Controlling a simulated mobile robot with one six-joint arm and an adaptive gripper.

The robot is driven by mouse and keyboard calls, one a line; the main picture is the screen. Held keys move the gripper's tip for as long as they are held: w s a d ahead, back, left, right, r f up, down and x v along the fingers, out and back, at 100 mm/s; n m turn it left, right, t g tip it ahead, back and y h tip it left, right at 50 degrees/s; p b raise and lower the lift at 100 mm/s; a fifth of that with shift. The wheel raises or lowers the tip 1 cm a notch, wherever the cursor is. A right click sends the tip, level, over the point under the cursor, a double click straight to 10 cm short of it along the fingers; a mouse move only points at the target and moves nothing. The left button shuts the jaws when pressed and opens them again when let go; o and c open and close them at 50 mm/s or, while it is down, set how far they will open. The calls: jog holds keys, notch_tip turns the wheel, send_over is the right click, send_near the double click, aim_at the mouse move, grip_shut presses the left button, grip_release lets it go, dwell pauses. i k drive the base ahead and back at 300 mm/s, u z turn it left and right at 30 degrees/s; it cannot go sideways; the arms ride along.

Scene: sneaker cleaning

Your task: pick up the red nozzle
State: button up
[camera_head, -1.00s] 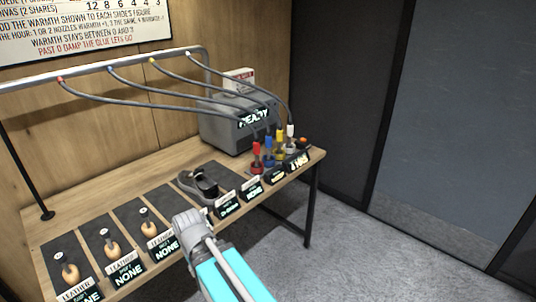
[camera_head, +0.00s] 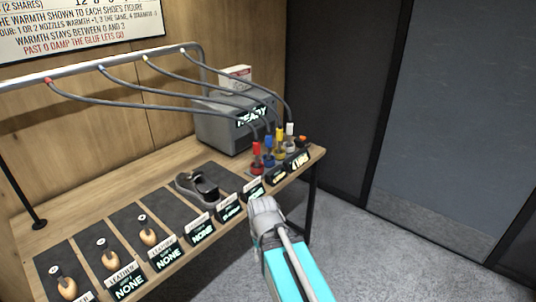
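The red nozzle (camera_head: 257,150) stands upright in its holder at the left end of a short row near the table's right end. A grey hose runs from it up to the rail. The blue nozzle (camera_head: 268,144), yellow nozzle (camera_head: 279,138) and white nozzle (camera_head: 289,131) stand to its right. My arm reaches in from the bottom, its grey end in front of the table's front edge, below the nozzles and apart from them. The fingers of my gripper cannot be made out.
A grey machine (camera_head: 218,124) reading READY stands behind the nozzles. A dark shoe (camera_head: 197,187) lies on a mat to the left. Hoses hang from a metal rail (camera_head: 120,63) above the table. Labelled signs (camera_head: 202,231) line the front edge. Open floor (camera_head: 365,250) lies right.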

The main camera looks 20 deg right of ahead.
aim_at(256, 143)
jog(key=z, duration=0.2)
jog(key=k, duration=1.35)
jog(key=z, duration=0.5)
jog(key=i, duration=1.1)
jog(key=z, duration=0.55)
jog(key=i, duration=1.45)
jog(key=u, duration=0.7)
